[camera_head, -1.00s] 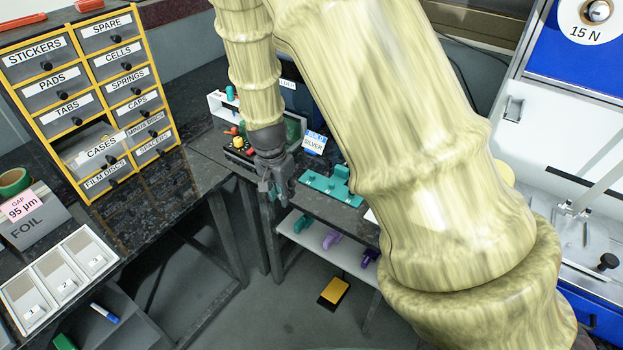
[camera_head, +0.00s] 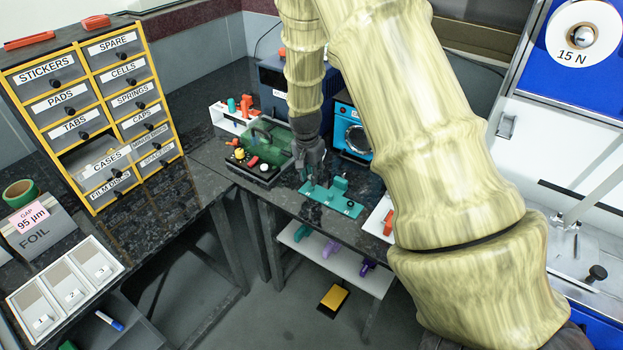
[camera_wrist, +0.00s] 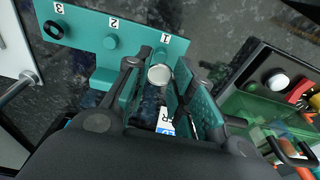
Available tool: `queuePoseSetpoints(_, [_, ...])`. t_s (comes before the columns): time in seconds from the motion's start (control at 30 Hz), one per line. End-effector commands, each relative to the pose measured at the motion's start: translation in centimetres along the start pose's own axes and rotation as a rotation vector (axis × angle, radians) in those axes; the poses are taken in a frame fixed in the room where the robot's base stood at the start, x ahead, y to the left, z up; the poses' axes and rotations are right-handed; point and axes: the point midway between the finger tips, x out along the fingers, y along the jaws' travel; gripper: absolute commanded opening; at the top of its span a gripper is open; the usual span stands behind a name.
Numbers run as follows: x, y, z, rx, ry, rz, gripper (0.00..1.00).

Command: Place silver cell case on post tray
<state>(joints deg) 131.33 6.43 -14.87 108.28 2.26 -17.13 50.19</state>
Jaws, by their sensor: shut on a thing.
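The silver cell case (camera_wrist: 159,75) shows as a small round silver disc between my fingertips in the wrist view. My gripper (camera_wrist: 156,80) is shut on it, and it also shows in the head view (camera_head: 311,170). The teal post tray (camera_head: 318,196) lies on the dark bench just below my gripper. In the wrist view the tray (camera_wrist: 90,32) carries posts marked 1, 2 and 3. A black ring is around post 3, and post 2 looks bare. The case appears close to post 1, which it partly hides. I cannot tell whether they touch.
A black box with a green cover and coloured knobs (camera_head: 262,165) stands left of the tray. A blue-fronted device (camera_head: 350,132) stands behind it. A white holder with an orange piece (camera_head: 380,215) is to the right. A blue-and-white label (camera_wrist: 165,122) shows between my fingers.

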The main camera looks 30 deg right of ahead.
Motion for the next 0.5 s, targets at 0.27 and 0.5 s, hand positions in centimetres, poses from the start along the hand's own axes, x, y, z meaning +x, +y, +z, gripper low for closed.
queuePoseSetpoints(0.27, [1.2,0.1,-0.1,0.000,-0.002,0.003,0.17])
queuePoseSetpoints(0.5, [3.4,0.1,0.2,0.000,-0.001,0.002,0.17])
